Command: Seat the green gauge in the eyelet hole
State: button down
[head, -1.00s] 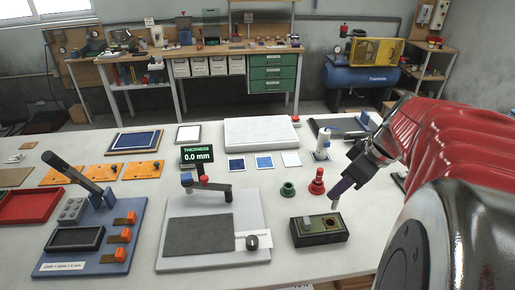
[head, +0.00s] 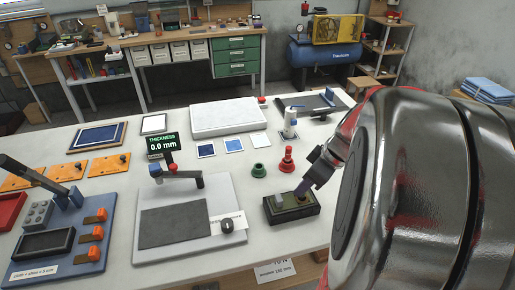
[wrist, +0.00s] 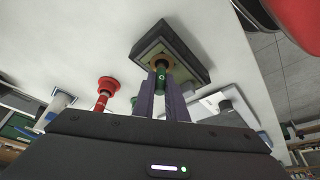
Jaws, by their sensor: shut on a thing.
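The green gauge (wrist: 161,79) is held between the two purple fingers of my gripper (wrist: 161,92), which is shut on it. In the wrist view its end meets the brass-coloured eyelet (wrist: 158,60) on the dark box; I cannot tell how deep it sits in the hole. In the head view my gripper (head: 302,190) is tilted, with its fingertips at the top of the dark box (head: 300,211). The fingers hide the gauge there. The box also shows in the wrist view (wrist: 188,52).
A green cup-like holder (head: 259,170) and a red peg in a red base (head: 287,161) stand behind the box. To the left is a grey plate (head: 175,226) with a thickness display (head: 162,144). The table's front edge lies close to the box.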

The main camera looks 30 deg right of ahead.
jog(key=shift+f, duration=0.5)
jog(key=c, duration=1.8)
grip_release()
jog(key=shift+o, duration=0.2)
jog(key=v, duration=1.2)
jog(key=shift+a, duration=0.1)
